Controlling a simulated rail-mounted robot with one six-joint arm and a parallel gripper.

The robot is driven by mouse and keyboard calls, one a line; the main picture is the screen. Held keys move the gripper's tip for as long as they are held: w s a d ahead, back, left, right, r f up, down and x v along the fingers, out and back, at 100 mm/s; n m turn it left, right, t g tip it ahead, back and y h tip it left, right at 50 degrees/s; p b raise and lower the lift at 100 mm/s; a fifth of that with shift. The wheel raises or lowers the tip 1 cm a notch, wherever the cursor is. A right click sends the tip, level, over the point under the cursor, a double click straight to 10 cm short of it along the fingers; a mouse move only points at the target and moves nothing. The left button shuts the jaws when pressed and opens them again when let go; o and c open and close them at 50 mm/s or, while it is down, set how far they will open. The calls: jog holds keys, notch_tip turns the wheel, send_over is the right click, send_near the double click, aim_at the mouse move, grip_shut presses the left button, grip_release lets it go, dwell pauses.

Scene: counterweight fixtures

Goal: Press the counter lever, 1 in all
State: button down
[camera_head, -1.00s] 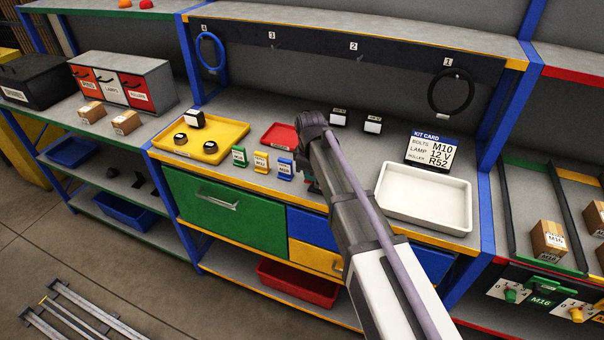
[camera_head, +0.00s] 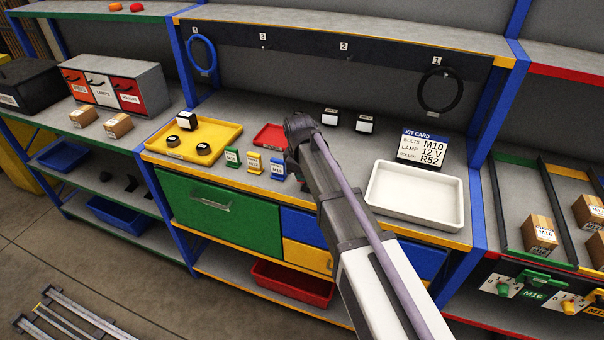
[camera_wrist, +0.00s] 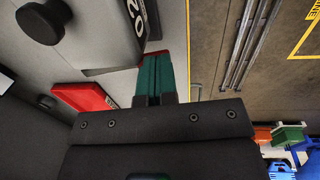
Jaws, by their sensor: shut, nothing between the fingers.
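In the wrist view, my gripper (camera_wrist: 152,55) shows as two green fingers side by side, shut with nothing between them. A round black knob (camera_wrist: 42,22) on a short stem is at the upper left, apart from the fingers. It may be the lever's end, but I cannot tell. In the head view, my arm hides the gripper and the counter.
A red tray (camera_wrist: 85,97) lies near the fingers; it also shows in the head view (camera_head: 270,135). Green, yellow and blue tagged stands (camera_head: 254,162) are left of my arm. A white tray (camera_head: 415,222) is to its right, below the kit card (camera_head: 422,148).

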notch_tip(320, 180, up, 14)
jog(key=s+a+p, duration=0.1)
jog(key=s+p, duration=0.1)
jog(key=p, duration=1.2)
jog(key=shift+s, duration=0.15)
jog(key=shift+f, duration=0.15)
